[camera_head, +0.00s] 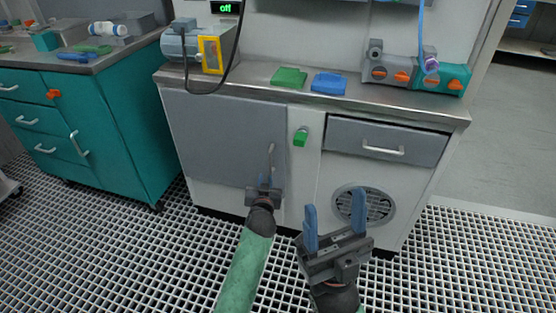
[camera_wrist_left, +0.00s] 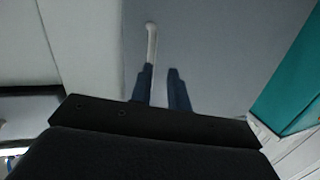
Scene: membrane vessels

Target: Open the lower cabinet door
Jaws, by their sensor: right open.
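The lower cabinet door (camera_head: 225,135) is a grey panel on the left of the white bench unit, and it looks closed. Its upright pale handle (camera_head: 270,154) is near the door's right edge. My left gripper (camera_head: 265,183) is at the lower part of the handle. In the left wrist view, its two blue fingers (camera_wrist_left: 160,88) stand apart, and the handle (camera_wrist_left: 151,42) runs down close beside the left finger. I cannot tell whether they touch. My right gripper (camera_head: 335,215) is open and empty, in front of the round vent.
A grey drawer (camera_head: 385,142) and a round vent (camera_head: 363,204) are right of the door. A green latch block (camera_head: 300,137) is on the white strip between. A teal cabinet (camera_head: 95,130) stands at left. The grating floor (camera_head: 150,240) in front looks free.

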